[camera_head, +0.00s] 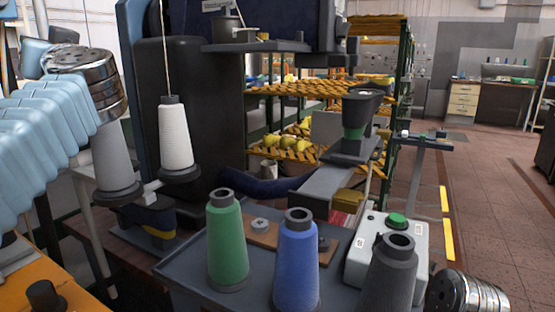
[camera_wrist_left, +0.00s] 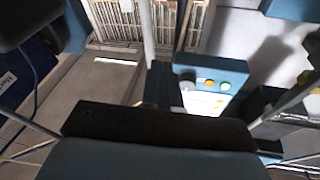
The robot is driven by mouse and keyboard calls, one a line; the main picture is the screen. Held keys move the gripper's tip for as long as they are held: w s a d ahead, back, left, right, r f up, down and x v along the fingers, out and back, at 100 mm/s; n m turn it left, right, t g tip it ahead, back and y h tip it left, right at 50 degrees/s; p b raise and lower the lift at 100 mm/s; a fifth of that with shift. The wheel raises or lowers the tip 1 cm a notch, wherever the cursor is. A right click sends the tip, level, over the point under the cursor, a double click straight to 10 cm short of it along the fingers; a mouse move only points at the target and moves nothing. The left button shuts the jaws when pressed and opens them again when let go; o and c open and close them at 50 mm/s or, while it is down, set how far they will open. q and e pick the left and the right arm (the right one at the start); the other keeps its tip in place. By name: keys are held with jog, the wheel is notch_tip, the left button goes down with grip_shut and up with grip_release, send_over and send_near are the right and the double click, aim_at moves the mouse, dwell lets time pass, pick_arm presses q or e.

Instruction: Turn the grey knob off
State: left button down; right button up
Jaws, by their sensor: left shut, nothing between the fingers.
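The knob's setting is too small to read. The head view does not clearly show this box or either gripper's fingertips.
In the head view, a green cone (camera_head: 228,245), a blue cone (camera_head: 297,262) and a dark grey cone (camera_head: 388,278) stand on a grey table (camera_head: 185,268). A pale box (camera_head: 358,263) with a green button (camera_head: 397,220) is behind the grey cone. Open floor lies right.

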pick_arm(q)
jog(key=s+a+r+n+g+y, duration=0.1)
jog(key=s+r+n+g+y, duration=0.1)
jog(key=s+r+n+y, duration=0.25)
jog(key=w+a+p, duration=0.1)
jog(key=w+a, duration=0.2)
jog(key=a, duration=0.3)
jog(key=shift+r+n+g+y, duration=0.2)
jog(key=shift+n+g+y, duration=0.1)
jog(key=shift+n+y, duration=0.05)
jog(key=shift+w+r, duration=0.1)
jog(key=shift+r, duration=0.05)
